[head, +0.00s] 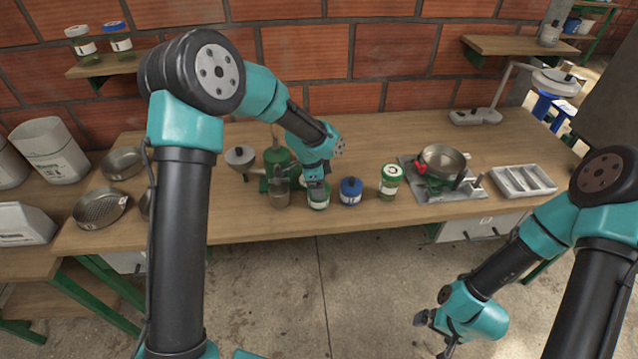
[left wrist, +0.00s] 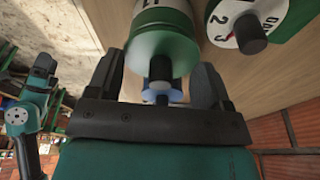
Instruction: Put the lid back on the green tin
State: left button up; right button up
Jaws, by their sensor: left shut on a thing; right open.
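The green tin (head: 319,202), with a white label, stands near the table's front edge, partly hidden by my left gripper (head: 317,188). The left gripper appears shut on the lid at the green rim. I cannot tell whether the lid is seated or slightly raised. My right gripper (head: 424,319) is open and empty, low in front of the table.
A blue tin (head: 351,192) stands close right of the green tin. A green grinder (head: 277,158) and a metal cup (head: 280,196) stand close left. The back middle of the table is clear.

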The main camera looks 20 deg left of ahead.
pick_arm(q)
jog(key=o, duration=0.9)
jog(key=shift+r, duration=0.15)
jog(key=shift+d+v, duration=0.25)
jog(key=shift+v, duration=0.85)
jog(key=shift+d+v, duration=0.2)
jog(key=shift+v, duration=0.9)
jog(key=shift+d+v, duration=0.25)
jog(key=shift+v, duration=0.8)
jog(key=shift+w+r, duration=0.15)
jog(key=shift+r, duration=0.05)
grip_shut()
jog(key=shift+a+x, duration=0.25)
jog(key=shift+x, duration=0.85)
jog(key=shift+a+x, duration=0.2)
jog(key=shift+x, duration=0.9)
